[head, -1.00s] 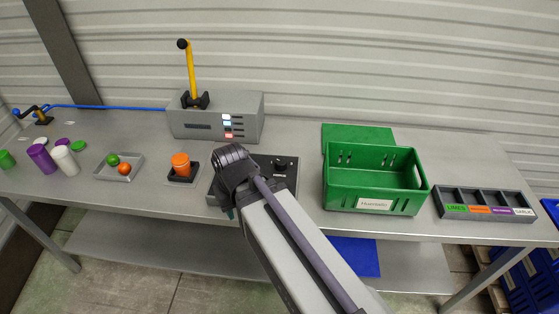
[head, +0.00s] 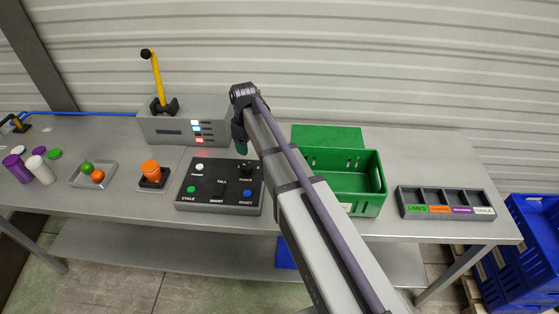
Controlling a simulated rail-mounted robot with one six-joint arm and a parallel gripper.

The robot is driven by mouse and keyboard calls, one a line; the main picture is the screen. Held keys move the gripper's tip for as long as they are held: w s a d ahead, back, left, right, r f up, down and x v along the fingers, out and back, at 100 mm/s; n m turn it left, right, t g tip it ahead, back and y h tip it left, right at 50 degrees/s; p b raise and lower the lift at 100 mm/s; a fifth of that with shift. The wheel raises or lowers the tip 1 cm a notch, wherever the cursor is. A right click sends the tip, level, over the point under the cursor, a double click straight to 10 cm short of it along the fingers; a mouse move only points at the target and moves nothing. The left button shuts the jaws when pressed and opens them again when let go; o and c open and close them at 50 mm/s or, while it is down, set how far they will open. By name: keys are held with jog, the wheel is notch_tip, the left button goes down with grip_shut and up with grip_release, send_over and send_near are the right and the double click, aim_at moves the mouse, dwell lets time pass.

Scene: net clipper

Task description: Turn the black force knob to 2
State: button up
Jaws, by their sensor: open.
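The dark control panel (head: 219,187) lies on the table at centre-left. The black force knob (head: 243,168) is at its back right corner, above a small label; its pointer setting is too small to read. A white, a green and a blue button and a middle switch also sit on the panel. My gripper (head: 241,148) hangs just above and behind the knob, apart from it as far as I can tell. It is open and mostly seen from the side, its teal fingertips pointing down, with nothing visible between them.
A grey machine (head: 187,129) with a yellow lever stands behind the panel. A green crate (head: 365,195), partly behind my arm, and a divided tray (head: 445,215) are to the right.

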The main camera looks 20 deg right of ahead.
aim_at(247, 166)
jog(key=f+b, duration=0.3)
jog(key=a+f+b, duration=0.1)
jog(key=f+b, duration=0.7)
jog(key=shift+w+a+f, duration=0.1)
jog(key=shift+a+f, duration=0.05)
jog(key=shift+a, duration=0.15)
jog(key=shift+r, duration=0.2)
jog(key=shift+c, duration=0.4)
jog(key=c, duration=0.8)
jog(key=shift+c, duration=0.2)
